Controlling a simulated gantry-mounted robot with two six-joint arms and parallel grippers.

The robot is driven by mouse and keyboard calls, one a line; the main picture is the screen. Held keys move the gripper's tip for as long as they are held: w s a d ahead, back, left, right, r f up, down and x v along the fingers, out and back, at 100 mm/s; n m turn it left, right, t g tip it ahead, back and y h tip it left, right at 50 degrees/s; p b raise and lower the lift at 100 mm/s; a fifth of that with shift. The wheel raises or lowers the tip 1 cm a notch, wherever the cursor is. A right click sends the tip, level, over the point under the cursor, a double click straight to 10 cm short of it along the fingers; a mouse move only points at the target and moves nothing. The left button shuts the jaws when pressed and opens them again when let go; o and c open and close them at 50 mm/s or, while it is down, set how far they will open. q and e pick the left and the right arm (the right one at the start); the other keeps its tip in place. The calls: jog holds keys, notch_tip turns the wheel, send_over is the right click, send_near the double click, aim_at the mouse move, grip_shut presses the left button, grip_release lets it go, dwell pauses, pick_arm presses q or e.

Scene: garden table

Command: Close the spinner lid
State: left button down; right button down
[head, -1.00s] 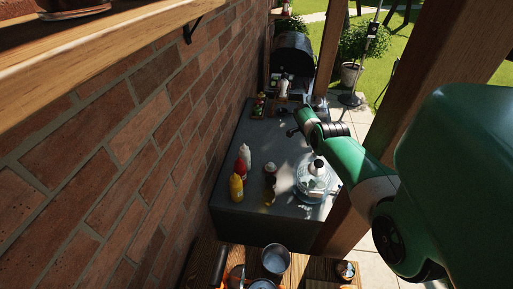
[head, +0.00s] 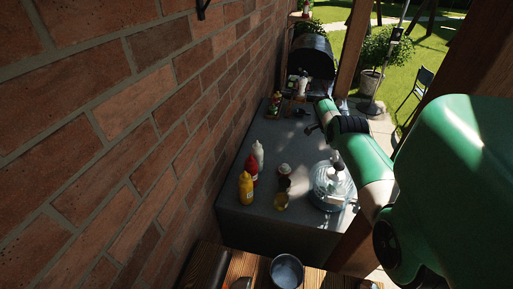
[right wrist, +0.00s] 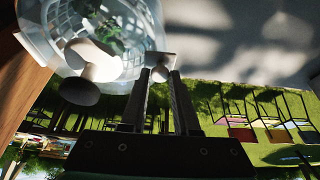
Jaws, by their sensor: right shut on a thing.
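The clear salad spinner (head: 326,190) stands on the grey counter, with a white part on its top. It also shows in the right wrist view (right wrist: 135,25), with green leaves inside and a white crank with a round knob (right wrist: 78,91) across its top. In the head view my right arm reaches beside the spinner and the fingertips cannot be made out. How far the lid is open cannot be told. My left gripper is not in view.
A yellow bottle (head: 246,188), a red bottle (head: 251,168), a white bottle (head: 258,154) and small jars (head: 283,184) stand left of the spinner. A metal pot (head: 286,271) is in front on wood. The brick wall (head: 120,130) bounds the left; a wooden post stands right.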

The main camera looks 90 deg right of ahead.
jog(key=shift+f, duration=0.3)
jog(key=c, duration=0.7)
grip_release()
jog(key=shift+r, duration=0.1)
jog(key=v, duration=1.1)
jog(key=shift+w+r, duration=0.15)
jog(key=shift+r, duration=0.15)
jog(key=shift+a, duration=0.1)
